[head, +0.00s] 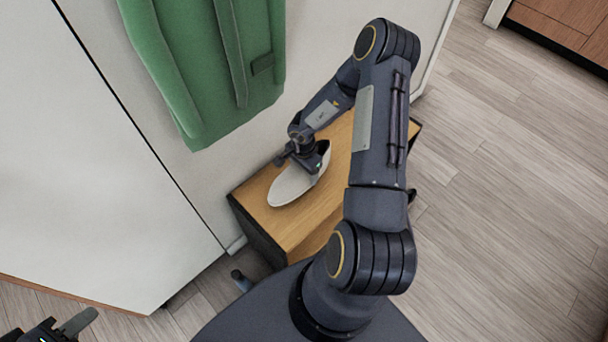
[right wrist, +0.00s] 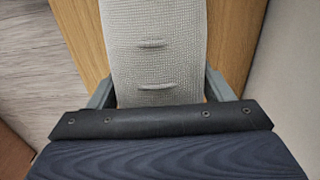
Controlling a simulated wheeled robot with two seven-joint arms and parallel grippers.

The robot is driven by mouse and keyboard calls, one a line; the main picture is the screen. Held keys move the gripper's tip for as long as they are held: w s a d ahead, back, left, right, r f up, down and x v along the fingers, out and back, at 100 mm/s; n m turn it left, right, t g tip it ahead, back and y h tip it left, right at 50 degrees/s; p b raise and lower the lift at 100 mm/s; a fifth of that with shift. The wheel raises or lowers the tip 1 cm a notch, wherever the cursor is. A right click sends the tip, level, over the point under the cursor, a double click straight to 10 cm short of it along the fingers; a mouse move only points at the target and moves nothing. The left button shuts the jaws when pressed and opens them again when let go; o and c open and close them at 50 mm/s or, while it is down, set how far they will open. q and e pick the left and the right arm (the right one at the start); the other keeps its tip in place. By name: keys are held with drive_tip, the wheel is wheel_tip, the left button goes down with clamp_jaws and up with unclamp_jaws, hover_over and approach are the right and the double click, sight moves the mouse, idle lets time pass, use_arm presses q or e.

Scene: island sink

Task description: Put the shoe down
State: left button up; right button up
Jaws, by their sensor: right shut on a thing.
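A pale grey woven shoe (head: 292,187) is over the wooden top of a low bench (head: 318,217), near the white wall. I cannot tell whether its sole touches the wood. My right gripper (head: 308,161) comes down from above and is shut on the shoe. In the right wrist view the shoe (right wrist: 155,50) runs between the two grey fingers, with bench wood on both sides. The shoe's near end is hidden behind the gripper body. My left gripper (head: 62,327) is empty at the bottom left corner of the head view, partly cut off.
A green garment (head: 215,60) hangs on the white wall (head: 105,90) just above the bench. The bench top has bare wood on either side of the shoe. Open wooden floor (head: 500,190) lies to the right.

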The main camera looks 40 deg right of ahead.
sight(304, 175)
drive_tip(key=f, duration=0.2)
drive_tip(key=f+b, duration=0.1)
drive_tip(key=f, duration=0.1)
drive_tip(key=shift+w+d, duration=0.2)
drive_tip(key=shift+r, duration=0.15)
drive_tip(key=o, duration=1.2)
drive_tip(key=shift+c, duration=0.2)
wheel_tip(304, 175, up, 12)
drive_tip(key=p, duration=0.3)
